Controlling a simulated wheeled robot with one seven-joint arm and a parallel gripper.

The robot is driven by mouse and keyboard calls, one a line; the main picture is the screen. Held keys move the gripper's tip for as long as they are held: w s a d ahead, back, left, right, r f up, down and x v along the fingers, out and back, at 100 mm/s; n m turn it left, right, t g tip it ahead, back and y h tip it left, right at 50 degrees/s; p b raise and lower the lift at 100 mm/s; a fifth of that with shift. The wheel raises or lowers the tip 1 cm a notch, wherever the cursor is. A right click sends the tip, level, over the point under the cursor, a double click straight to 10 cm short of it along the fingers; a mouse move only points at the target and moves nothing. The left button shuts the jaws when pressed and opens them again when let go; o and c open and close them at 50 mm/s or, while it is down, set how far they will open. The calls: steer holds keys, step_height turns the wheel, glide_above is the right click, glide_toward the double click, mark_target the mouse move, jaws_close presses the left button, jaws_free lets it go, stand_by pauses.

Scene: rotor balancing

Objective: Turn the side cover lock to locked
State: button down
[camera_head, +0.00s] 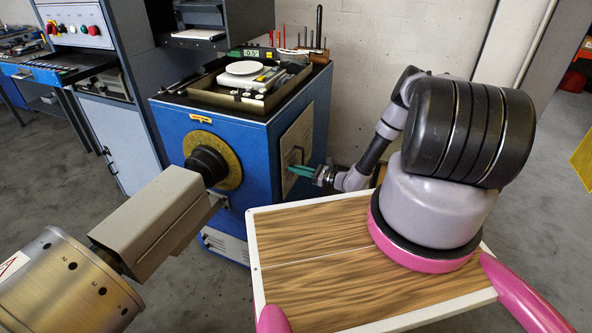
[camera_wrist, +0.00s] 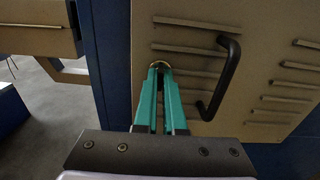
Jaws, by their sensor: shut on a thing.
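The side cover (camera_head: 300,138) is a beige panel on the right side of the blue cabinet (camera_head: 258,160). In the wrist view the cover (camera_wrist: 185,32) shows vent slots and a black bar handle (camera_wrist: 230,75). The side cover lock (camera_wrist: 160,64) is a small brass-coloured round piece near the cover's left edge. My gripper (camera_head: 290,169) reaches the cover from the right. Its green fingers (camera_wrist: 160,72) are shut on the lock, left of the handle. The fingertips hide most of the lock, so I cannot tell which way it is turned.
A tray with a white disc (camera_head: 243,68) and tools lies on the cabinet top. A dark spindle with a yellow dial (camera_head: 228,160) is on the cabinet's front, beside a grey machine housing (camera_head: 155,220). The handle is close to the right of my fingers.

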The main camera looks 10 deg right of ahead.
stand_by(0.3)
steer(key=c, duration=1)
jaws_free()
steer(key=v, duration=1.1)
